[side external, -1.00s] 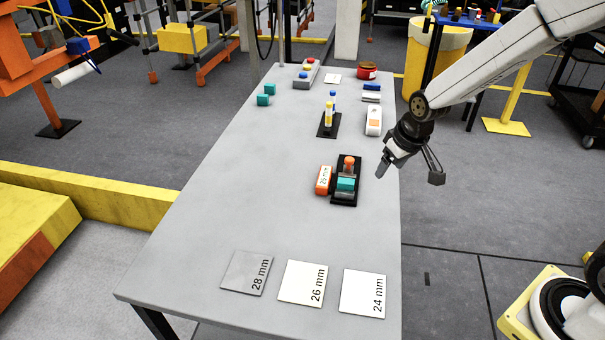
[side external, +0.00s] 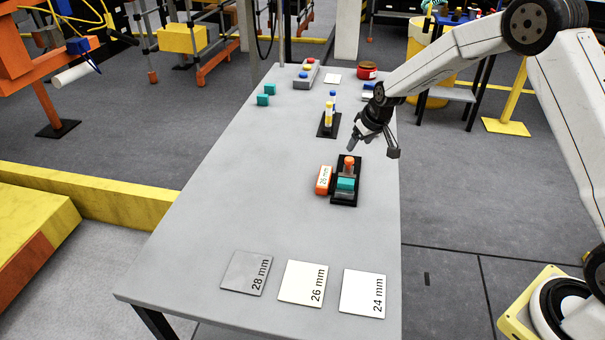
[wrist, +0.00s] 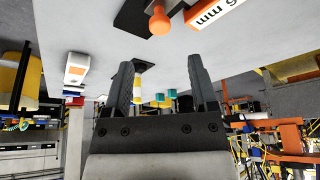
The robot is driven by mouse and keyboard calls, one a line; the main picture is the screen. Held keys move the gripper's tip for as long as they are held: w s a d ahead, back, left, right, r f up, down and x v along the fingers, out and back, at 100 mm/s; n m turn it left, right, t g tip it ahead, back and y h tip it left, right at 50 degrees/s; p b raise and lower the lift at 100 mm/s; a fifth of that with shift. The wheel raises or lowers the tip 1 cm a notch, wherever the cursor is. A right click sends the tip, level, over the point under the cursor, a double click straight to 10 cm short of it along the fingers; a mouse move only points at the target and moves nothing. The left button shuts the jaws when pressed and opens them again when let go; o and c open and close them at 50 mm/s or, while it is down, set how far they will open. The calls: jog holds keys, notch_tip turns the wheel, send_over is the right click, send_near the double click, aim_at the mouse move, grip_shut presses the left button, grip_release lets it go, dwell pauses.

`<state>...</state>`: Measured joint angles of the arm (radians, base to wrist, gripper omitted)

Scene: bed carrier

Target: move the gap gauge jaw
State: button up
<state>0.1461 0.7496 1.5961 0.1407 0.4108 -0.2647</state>
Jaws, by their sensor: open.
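The gap gauge has a black base (side external: 343,201) with an orange knob (side external: 349,161) at its far end and a teal block (side external: 346,184) nearer the camera. The knob also shows in the wrist view (wrist: 159,22), beyond my fingertips. An orange block marked 26 mm (side external: 324,180) lies just left of the base; its edge shows in the wrist view (wrist: 214,12). My gripper (side external: 355,144) is open and empty, above the table near the far end of the gauge. In the wrist view its two fingers (wrist: 160,64) stand apart. Which part is the jaw is not certain.
Three cards, 28 mm (side external: 247,273), 26 mm (side external: 302,283) and 24 mm (side external: 363,293), lie at the near end. A black stand with a yellow-and-white piece (side external: 329,115) is behind my gripper. Teal blocks (side external: 266,95) and a button box (side external: 306,73) are farther back. The left-middle tabletop is clear.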

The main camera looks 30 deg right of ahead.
aim_at(350, 159)
jog(key=shift+x, duration=3.85)
grip_shut()
